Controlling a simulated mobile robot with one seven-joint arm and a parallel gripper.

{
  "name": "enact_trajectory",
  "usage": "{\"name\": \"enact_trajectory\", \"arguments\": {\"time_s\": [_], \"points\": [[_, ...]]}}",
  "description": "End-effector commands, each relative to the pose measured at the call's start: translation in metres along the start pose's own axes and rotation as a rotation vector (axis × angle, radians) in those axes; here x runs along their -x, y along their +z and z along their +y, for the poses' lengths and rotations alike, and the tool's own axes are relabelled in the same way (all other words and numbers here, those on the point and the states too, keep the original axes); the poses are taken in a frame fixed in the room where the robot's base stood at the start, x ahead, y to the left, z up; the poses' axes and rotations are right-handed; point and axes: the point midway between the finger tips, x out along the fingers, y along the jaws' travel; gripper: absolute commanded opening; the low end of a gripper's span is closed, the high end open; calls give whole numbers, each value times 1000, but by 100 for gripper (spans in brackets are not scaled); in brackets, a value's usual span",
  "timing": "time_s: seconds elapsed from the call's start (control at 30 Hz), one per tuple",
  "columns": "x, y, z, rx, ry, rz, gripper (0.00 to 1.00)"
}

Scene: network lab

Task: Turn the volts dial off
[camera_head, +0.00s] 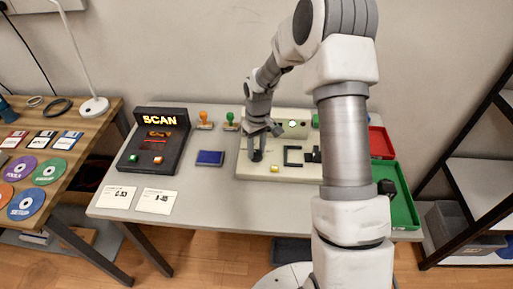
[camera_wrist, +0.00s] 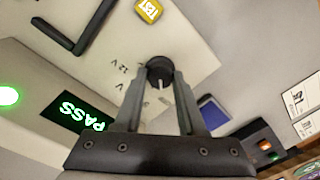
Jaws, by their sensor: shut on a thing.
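The volts dial (camera_wrist: 159,67) is a round black knob on the cream face of a test panel (camera_wrist: 185,40). In the wrist view my gripper (camera_wrist: 161,82) has its two grey fingers on either side of the knob, shut on it. A pale mark on the dial points toward my gripper's palm. The printed marks "12V" and another "V" lie just left of the knob; other marks are hidden. In the head view my gripper (camera_head: 257,149) reaches down to the dial (camera_head: 257,157) at the panel's left part. A green "PASS" display (camera_wrist: 76,113) is lit.
A yellow button (camera_wrist: 149,10) and a black bracket (camera_wrist: 76,38) are on the panel. A blue pad (camera_head: 210,158), stamps (camera_head: 205,119) and the SCAN box (camera_head: 157,143) stand to the left. Red (camera_head: 381,143) and green (camera_head: 403,208) trays are at the right.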

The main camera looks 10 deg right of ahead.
Motion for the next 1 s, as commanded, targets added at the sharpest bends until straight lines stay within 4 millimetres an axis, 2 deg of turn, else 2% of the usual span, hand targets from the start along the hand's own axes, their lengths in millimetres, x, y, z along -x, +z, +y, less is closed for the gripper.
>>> {"name": "enact_trajectory", "arguments": {"time_s": [0.4, 1.0], "points": [[1, -1, 0, 231, 0, -6, 0], [1, -1, 0, 278, 1, -7, 0]]}}
